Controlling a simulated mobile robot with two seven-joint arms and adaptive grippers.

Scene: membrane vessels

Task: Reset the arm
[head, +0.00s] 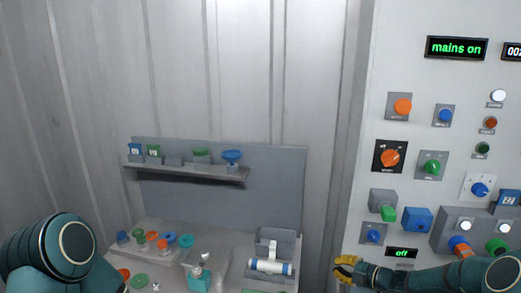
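My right arm (430,279) comes in from the right along the bottom edge, in front of the lower part of the control panel. Its gripper (346,270) has yellow fingertips and points left, just past the panel's left edge. The fingers are small and seen close together, so I cannot tell whether they are open or shut. Nothing shows clearly in them. My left arm (62,252) shows only as a rounded teal joint at the bottom left. Its gripper is out of view.
The pale panel (365,150) carries knobs, buttons, a "mains on" display (456,48) and an "off" display (401,253). A workbench (225,268) holds coloured caps, a teal bottle (199,281) and a grey holder with a white cylinder (270,267). A shelf (190,172) hangs above.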

